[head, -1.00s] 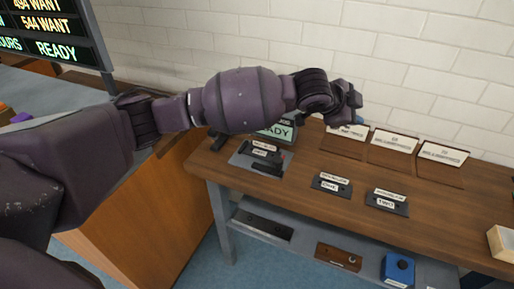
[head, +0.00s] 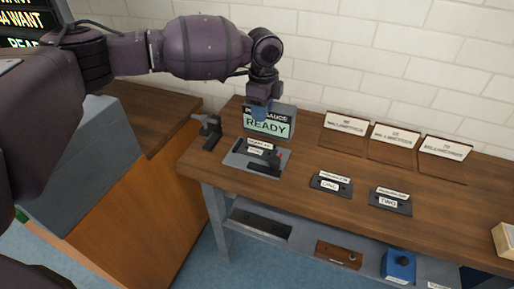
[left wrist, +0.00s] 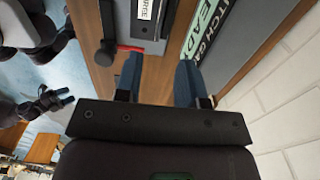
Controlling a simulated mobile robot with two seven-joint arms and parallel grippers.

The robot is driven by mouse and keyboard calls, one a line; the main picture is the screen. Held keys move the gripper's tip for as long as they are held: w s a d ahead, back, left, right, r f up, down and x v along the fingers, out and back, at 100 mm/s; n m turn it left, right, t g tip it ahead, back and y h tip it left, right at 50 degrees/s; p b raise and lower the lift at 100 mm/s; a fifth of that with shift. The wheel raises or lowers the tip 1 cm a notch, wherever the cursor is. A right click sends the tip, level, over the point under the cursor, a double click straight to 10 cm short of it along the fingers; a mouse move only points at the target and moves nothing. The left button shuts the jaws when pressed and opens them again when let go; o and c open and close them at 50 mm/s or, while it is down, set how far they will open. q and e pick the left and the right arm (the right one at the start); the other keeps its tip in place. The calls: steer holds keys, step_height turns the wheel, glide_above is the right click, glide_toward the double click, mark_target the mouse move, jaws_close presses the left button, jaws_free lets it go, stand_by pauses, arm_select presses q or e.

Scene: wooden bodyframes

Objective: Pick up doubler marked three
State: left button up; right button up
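Two dark plates marked ONE (head: 330,184) and TWO (head: 390,201) lie on the wooden bench. My left gripper (head: 260,112) points down just in front of the READY gauge display, above and behind the fixture. In the left wrist view its two blue fingers (left wrist: 158,78) are apart with nothing between them. A dark arm end, apparently my right gripper (left wrist: 58,102), shows small at the left there.
The READY display (head: 268,123) stands close to my left gripper. A small dark stand (head: 210,130) is left of it. Three sign cards (head: 395,136) stand along the back wall. A lower shelf carries a blue box (head: 398,265).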

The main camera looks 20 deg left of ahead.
arm_select(q)
glide_above(262, 141)
step_height(262, 141, down, 5)
steer(key=shift+r+b, duration=0.1)
steer(key=shift+b, duration=0.3)
step_height(262, 141, down, 2)
step_height(262, 141, down, 4)
steer(key=shift+f+b, duration=0.1)
steer(key=shift+b, duration=0.55)
arm_select(e)
steer(key=shift+s+d+f, duration=0.1)
steer(key=shift+f, duration=0.5)
steer(key=shift+s+d+f, duration=0.1)
steer(key=shift+f, duration=0.45)
arm_select(q)
jaws_close()
arm_select(e)
steer(key=shift+s, duration=0.1)
steer(key=shift+a, duration=0.1)
